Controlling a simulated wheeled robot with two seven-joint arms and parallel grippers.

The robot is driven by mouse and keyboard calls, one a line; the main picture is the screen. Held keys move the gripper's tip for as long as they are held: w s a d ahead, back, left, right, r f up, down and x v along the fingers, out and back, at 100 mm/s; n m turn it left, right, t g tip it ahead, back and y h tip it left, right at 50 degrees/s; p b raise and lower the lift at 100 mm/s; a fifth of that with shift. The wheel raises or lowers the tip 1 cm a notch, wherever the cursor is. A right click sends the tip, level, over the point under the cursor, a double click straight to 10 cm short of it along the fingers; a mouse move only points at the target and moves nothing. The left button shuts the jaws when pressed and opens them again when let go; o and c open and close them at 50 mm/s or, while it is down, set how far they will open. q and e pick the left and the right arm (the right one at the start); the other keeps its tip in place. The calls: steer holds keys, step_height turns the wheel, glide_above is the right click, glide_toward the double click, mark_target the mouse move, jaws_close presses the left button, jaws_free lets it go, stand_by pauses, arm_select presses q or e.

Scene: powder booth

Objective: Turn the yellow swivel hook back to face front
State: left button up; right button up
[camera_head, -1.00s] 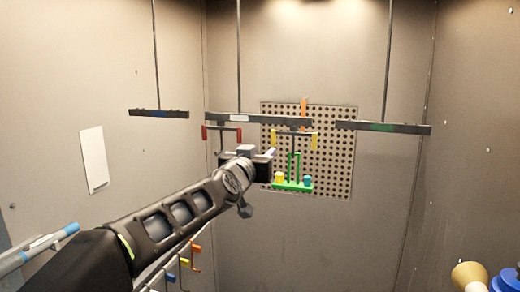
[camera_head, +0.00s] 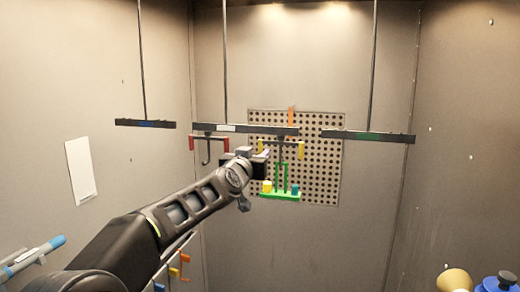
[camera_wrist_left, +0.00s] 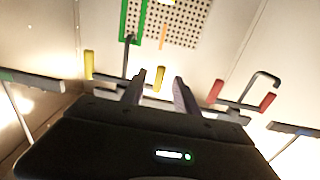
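The yellow swivel hook (camera_head: 300,149) hangs at the right part of the middle bar (camera_head: 290,130). In the left wrist view its two yellow end tabs show, one far left (camera_wrist_left: 88,65) and one nearer the middle (camera_wrist_left: 160,78). A green rack (camera_head: 280,196) with a yellow and a teal piece hangs below it. My left gripper (camera_head: 264,158) is just below and in front of the hook's left tab. In the left wrist view its fingers (camera_wrist_left: 158,88) are apart, with the tab showing in the gap; I cannot tell whether they touch it. My right gripper is not in view.
A red swivel hook (camera_head: 208,145) hangs left on the same bar and shows right in the left wrist view (camera_wrist_left: 240,98). Bars with blue (camera_head: 146,124) and green (camera_head: 368,136) labels hang either side. A perforated panel (camera_head: 325,170) is behind.

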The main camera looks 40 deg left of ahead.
mark_target(260, 151)
arm_select(q)
steer(key=x, duration=0.4)
steer(key=shift+c, duration=0.3)
steer(key=c, duration=0.6)
